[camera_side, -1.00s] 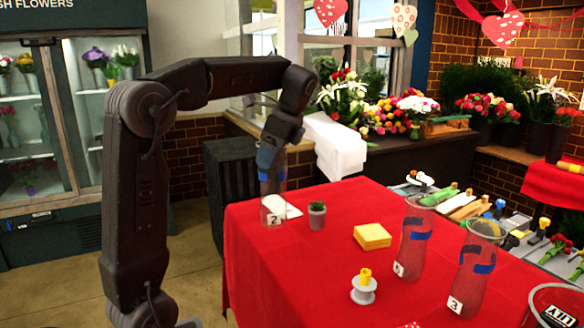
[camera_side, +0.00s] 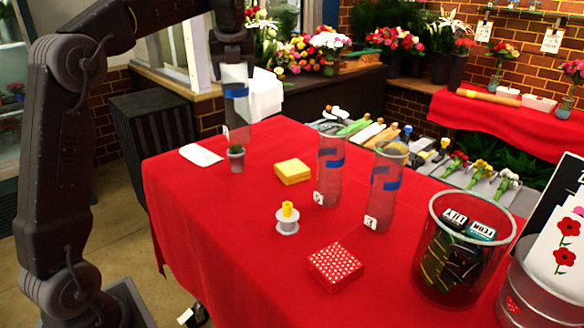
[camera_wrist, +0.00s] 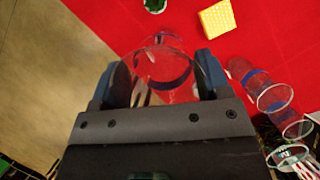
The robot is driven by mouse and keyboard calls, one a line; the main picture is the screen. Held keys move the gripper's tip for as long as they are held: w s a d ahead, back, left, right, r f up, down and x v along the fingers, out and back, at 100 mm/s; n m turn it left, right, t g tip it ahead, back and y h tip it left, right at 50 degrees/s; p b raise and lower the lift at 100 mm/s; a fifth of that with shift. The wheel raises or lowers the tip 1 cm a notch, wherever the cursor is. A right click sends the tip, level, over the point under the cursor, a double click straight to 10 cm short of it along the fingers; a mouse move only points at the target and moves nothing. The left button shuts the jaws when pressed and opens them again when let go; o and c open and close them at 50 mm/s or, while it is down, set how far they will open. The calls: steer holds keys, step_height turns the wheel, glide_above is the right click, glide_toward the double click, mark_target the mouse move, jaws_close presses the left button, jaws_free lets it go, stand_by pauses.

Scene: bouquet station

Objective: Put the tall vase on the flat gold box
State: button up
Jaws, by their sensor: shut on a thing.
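My gripper (camera_side: 234,62) is shut on a tall clear vase (camera_side: 237,108) with a blue band and a small white number tag. The vase hangs upright and appears raised off the table, behind the small potted plant. In the wrist view the vase (camera_wrist: 160,68) sits between the two fingers of my gripper (camera_wrist: 158,80). The flat gold box (camera_side: 292,171) lies on the red cloth to the right of the held vase, with nothing on it. It also shows at the top of the wrist view (camera_wrist: 217,18).
The small potted plant (camera_side: 236,160) stands just below the vase, with a white card (camera_side: 200,155) left of it. Two tagged vases (camera_side: 330,165) (camera_side: 383,190) stand right of the gold box. A spool (camera_side: 287,222) and red dotted box (camera_side: 335,266) lie nearer.

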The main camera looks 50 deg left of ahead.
steer(key=shift+w+d+r+m+t+h, duration=0.1)
steer(key=shift+w+r+m+t+h, duration=0.05)
steer(key=shift+w+m, duration=0.35)
steer(key=shift+w+r+m+t+h, duration=0.15)
steer(key=shift+w+m, duration=0.3)
steer(key=shift+m, duration=0.05)
steer(key=shift+w+d+f+m, duration=0.1)
steer(key=shift+w+d+m, duration=0.2)
steer(key=shift+w, duration=0.15)
steer(key=w+d+f, duration=0.7)
steer(key=d+f, duration=0.1)
steer(key=f, duration=0.2)
steer(key=shift+d+f, duration=0.2)
steer(key=shift+f, duration=0.1)
steer(key=shift+w+f, duration=0.1)
steer(key=shift+f, duration=0.05)
steer(key=o, duration=1.7)
steer(key=shift+f, duration=0.1)
steer(key=shift+c, duration=0.2)
